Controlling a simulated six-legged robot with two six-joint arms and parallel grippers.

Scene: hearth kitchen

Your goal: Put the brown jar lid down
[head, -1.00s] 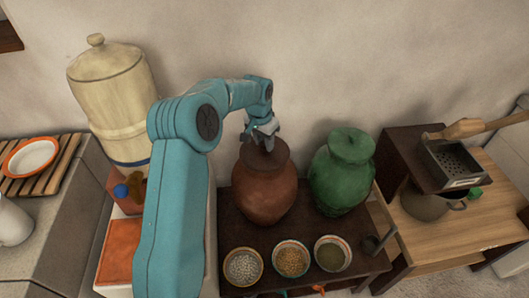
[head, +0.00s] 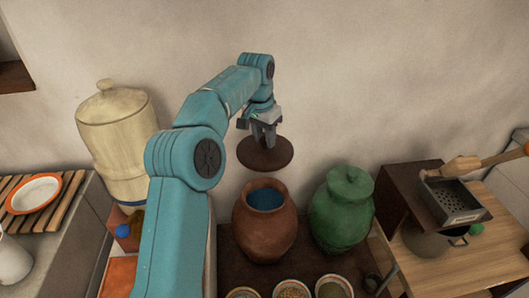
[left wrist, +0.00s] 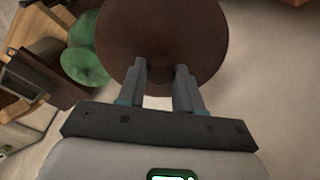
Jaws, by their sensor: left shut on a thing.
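The brown jar lid (head: 265,155) is a dark round disc held in the air above and behind the brown jar's mouth. My left gripper (head: 264,138) is shut on the lid's knob from above. In the left wrist view the lid (left wrist: 165,35) fills the upper middle, with its knob between the fingertips (left wrist: 165,75). The brown jar (head: 265,228) stands open on the dark low table (head: 225,265), and blue shows inside its mouth. My right gripper is not in view.
A green lidded jar (head: 341,210) stands just right of the brown jar. Several small bowls (head: 292,289) line the table's front. A cream crock (head: 117,135) stands at left. A grater (head: 455,197) rests on a dark stand at right.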

